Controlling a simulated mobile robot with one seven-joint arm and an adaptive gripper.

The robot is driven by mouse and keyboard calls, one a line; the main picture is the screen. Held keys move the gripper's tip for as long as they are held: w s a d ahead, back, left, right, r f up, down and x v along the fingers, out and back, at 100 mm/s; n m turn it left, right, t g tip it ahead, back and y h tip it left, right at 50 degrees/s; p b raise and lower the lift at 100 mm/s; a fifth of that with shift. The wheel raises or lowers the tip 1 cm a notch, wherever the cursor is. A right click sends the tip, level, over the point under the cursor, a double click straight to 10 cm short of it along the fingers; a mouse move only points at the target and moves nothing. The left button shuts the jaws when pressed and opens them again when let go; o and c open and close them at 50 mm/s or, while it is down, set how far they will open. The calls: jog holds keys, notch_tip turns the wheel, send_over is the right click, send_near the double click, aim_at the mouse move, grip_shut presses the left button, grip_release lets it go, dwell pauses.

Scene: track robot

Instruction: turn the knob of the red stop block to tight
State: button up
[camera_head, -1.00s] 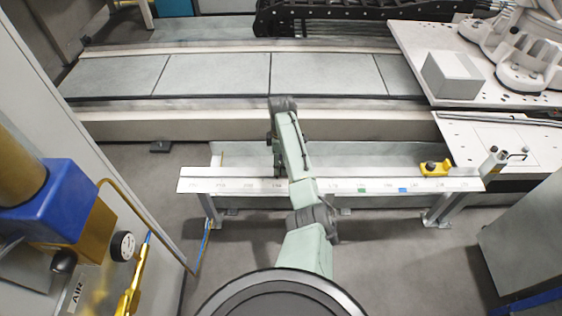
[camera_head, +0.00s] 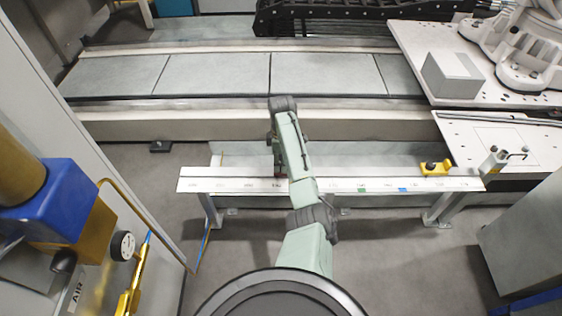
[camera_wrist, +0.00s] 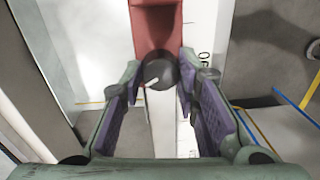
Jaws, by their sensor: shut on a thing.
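The red stop block (camera_wrist: 155,28) shows at the top of the wrist view, on the pale rail. Its round dark grey knob (camera_wrist: 161,66) sits at the block's near end, with a short white mark pointing to the lower left. My gripper (camera_wrist: 160,80) has its purple-padded fingers on both sides of the knob and is shut on it. In the head view my arm hides most of the block; only a small reddish patch shows beneath my gripper (camera_head: 274,150) at the rail.
The long white rail (camera_head: 235,185) carries printed numbers, with green and blue marks. A yellow block (camera_head: 434,168) sits near its right end. A cabinet with a blue and brass fitting (camera_head: 60,195) stands at the left. A grey cabinet (camera_head: 525,240) stands at the right.

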jog(key=shift+r+m+p, duration=0.1)
jog(key=shift+m+p, duration=0.2)
jog(key=m+p, duration=0.2)
jog(key=m, duration=0.1)
jog(key=shift+r+m, duration=0.1)
jog(key=shift+m, duration=0.2)
jog(key=m+p, duration=0.2)
jog(key=m, duration=0.1)
jog(key=shift+m, duration=0.3)
jog(key=m+p, duration=0.1)
jog(key=m, duration=0.2)
jog(key=shift+m+y+p, duration=0.3)
jog(key=shift+p, duration=0.05)
jog(key=m+p, duration=0.2)
jog(key=m, duration=0.4)
jog(key=shift+s+t, duration=0.1)
jog(key=shift+t, duration=0.2)
jog(key=m+p, duration=0.1)
jog(key=m, duration=0.5)
jog(key=shift+d, duration=0.1)
jog(key=shift+m, duration=0.3)
jog(key=o, duration=1.2)
jog(key=shift+c, duration=0.2)
